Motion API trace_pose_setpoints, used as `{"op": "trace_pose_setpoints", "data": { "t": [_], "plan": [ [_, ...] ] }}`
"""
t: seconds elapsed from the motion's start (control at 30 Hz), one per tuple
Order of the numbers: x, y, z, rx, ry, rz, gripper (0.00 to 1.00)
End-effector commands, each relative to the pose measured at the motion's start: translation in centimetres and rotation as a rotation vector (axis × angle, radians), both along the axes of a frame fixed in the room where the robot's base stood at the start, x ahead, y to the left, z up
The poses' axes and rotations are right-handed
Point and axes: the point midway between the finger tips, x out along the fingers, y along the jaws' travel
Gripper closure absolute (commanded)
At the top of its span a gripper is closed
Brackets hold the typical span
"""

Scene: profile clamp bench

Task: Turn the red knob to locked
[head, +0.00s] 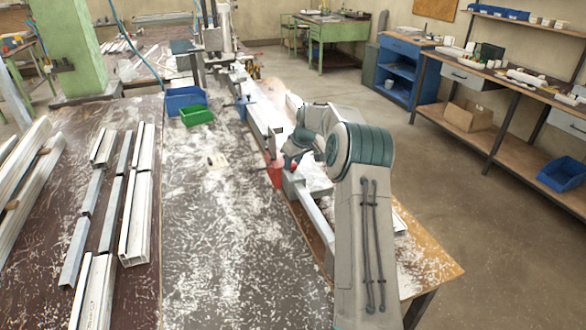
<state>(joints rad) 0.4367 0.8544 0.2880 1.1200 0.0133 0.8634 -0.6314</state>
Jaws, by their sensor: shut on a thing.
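My arm reaches in from the lower right to the clamp rail on the bench. My gripper (291,164) is at the rail, small and partly hidden behind my own wrist. A red part (274,172) shows just left of and below it, at the rail's edge; this looks like the red knob's place. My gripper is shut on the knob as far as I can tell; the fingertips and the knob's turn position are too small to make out.
Aluminium profiles (137,215) lie on the left of the bench. Blue (184,100) and green (197,115) bins stand farther back. The clamp rail (262,112) runs along the bench's right side. The chip-strewn middle of the bench is mostly clear.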

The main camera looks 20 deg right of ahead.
Motion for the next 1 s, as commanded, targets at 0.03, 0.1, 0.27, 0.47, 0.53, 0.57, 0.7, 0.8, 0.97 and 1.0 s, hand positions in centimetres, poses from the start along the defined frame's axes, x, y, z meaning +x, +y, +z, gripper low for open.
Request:
{"op": "trace_pose_setpoints", "data": {
  "t": [0.03, 0.1, 0.27, 0.47, 0.53, 0.57, 0.7, 0.8, 0.97, 1.0],
  "plan": [
    [0.01, 0.18, -0.33, -0.003, -0.001, -0.04, 0.91],
    [0.02, 0.2, -0.21, -0.003, -0.003, -0.108, 0.91],
    [-0.01, 0.27, -0.14, -0.004, -0.001, -0.259, 0.91],
    [0.03, 0.47, -0.03, -0.003, -0.002, -0.448, 0.91],
    [0.04, 0.52, 0.01, -0.003, -0.002, -0.513, 0.91],
    [0.03, 0.48, 0.02, -0.004, -0.003, -0.542, 0.91],
    [0.07, 0.59, 0.08, -0.004, -0.001, -0.674, 0.91],
    [0.06, 0.61, 0.07, -0.004, 0.0, -0.766, 0.91],
    [0.13, 0.69, 0.09, -0.002, -0.001, -0.896, 0.91],
    [0.13, 0.69, 0.11, -0.002, -0.001, -0.927, 0.91]
  ]
}}
